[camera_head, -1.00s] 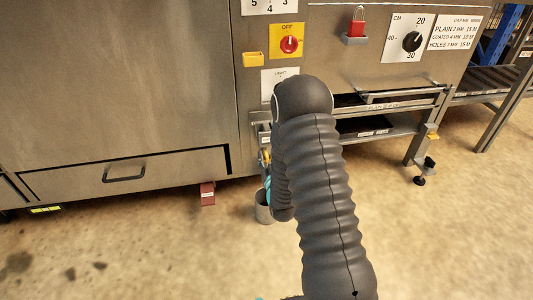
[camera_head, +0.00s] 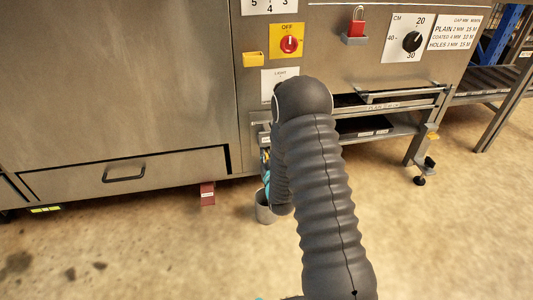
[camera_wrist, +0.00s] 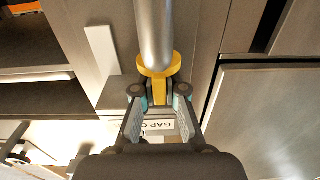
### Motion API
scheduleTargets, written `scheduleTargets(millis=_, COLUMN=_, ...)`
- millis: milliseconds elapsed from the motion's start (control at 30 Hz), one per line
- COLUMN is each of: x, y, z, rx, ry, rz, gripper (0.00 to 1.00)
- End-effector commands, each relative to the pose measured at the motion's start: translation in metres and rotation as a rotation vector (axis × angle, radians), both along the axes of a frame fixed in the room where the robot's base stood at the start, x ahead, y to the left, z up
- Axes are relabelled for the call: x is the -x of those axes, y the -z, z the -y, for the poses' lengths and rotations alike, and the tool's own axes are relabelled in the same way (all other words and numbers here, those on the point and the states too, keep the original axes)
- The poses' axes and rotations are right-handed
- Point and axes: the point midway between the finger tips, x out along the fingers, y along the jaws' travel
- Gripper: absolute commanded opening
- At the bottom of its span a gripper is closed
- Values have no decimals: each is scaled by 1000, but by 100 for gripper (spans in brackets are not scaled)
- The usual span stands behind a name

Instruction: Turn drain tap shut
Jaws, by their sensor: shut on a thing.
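The drain tap's yellow handle (camera_wrist: 159,92) shows in the wrist view, below a yellow collar around a grey metal pipe (camera_wrist: 155,35). My gripper (camera_wrist: 159,97) has its teal-padded fingers on either side of the handle and is shut on it. In the head view my dark ribbed arm covers the tap and most of the gripper; only a teal sliver of the gripper (camera_head: 267,168) shows at the arm's left edge. How far the handle is turned is hard to tell.
A grey bucket (camera_head: 264,208) stands on the floor below the gripper, partly behind my arm. A drawer (camera_head: 125,173) lies to the left, with a red block (camera_head: 207,193) beneath the machine. A shelf frame (camera_head: 385,130) stands right. The floor in front is clear.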

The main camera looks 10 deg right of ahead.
Motion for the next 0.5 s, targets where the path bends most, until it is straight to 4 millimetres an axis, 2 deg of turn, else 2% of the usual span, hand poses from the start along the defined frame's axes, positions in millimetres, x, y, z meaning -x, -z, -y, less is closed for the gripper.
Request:
scheduleTargets(millis=267, x=0, y=0, z=2, rx=0, ry=-88, rz=1, gripper=0)
scheduleTargets(millis=500, x=0, y=0, z=3, rx=1, ry=-268, rz=2, gripper=0)
